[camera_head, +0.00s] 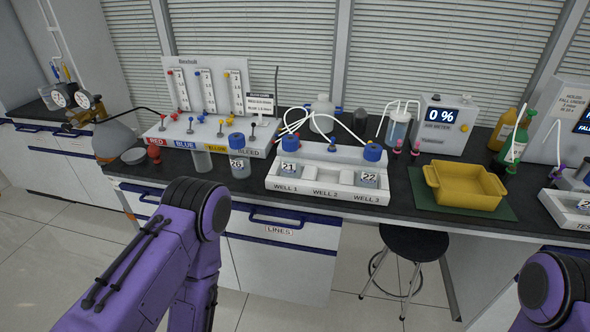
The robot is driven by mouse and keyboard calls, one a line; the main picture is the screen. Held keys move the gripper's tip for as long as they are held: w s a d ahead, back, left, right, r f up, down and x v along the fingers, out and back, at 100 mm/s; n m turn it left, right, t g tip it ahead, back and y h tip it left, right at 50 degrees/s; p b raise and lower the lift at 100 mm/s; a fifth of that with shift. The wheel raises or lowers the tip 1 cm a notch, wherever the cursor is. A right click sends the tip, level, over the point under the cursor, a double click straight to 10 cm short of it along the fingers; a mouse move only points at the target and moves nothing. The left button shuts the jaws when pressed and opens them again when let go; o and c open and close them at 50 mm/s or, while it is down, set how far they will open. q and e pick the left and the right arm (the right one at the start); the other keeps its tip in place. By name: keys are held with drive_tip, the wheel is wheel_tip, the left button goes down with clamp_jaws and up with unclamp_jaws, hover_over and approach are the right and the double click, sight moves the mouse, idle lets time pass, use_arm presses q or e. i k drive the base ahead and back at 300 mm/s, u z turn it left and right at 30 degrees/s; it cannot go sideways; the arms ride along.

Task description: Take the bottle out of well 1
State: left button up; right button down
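The white block (326,191) with three labelled wells stands near the front of the dark bench. In well 1, at its left, sits a bottle (289,168) labelled 21 with a blue cap (290,143); white tubing arcs close by it, and I cannot tell whether it joins the cap. Well 2 shows no bottle. In well 3 sits a bottle (369,179) labelled 22, also blue-capped. My purple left arm is at lower left and part of my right arm at lower right. Neither gripper shows.
Another blue-capped bottle (239,166), labelled 20, stands left of the block. The flowmeter stand (208,134) with colour labels is behind it. A yellow tray (464,187) on a green mat (430,205) lies to the right. A stool (414,243) stands below the bench.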

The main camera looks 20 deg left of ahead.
sight(290, 161)
drive_tip(key=z, duration=1.35)
drive_tip(key=i, duration=0.9)
drive_tip(key=u, duration=0.35)
